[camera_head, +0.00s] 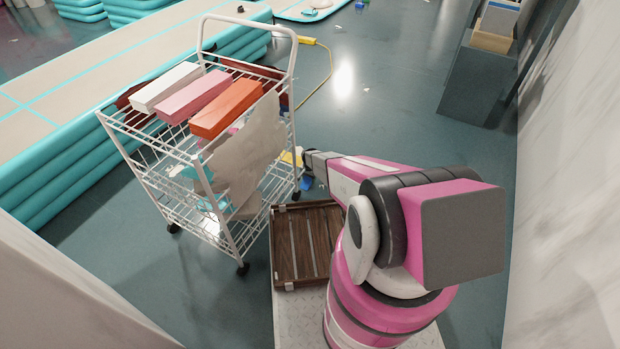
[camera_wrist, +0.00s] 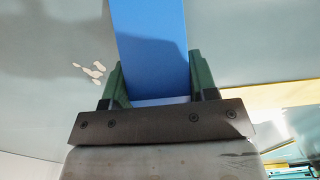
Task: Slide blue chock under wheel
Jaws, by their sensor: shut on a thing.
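The blue chock (camera_wrist: 150,40) fills the space between the two green fingers of my gripper (camera_wrist: 155,68) in the wrist view. My gripper is shut on it, and the chock reaches out past the fingertips. In the head view a small blue patch (camera_head: 307,183), likely the chock, shows low beside the white wire cart (camera_head: 202,160). The cart's near right wheel (camera_head: 296,196) is close to that patch, and another wheel (camera_head: 242,268) is at its front corner. My arm hides most of the gripper there. I cannot tell whether the chock touches a wheel.
White, pink and orange boxes (camera_head: 225,108) lie on the cart's top. A brown slatted tray (camera_head: 305,243) is right of the cart. Teal inflatable tracks (camera_head: 60,150) lie at the left. A grey cabinet (camera_head: 478,80) stands back right. The floor behind my arm is mostly clear.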

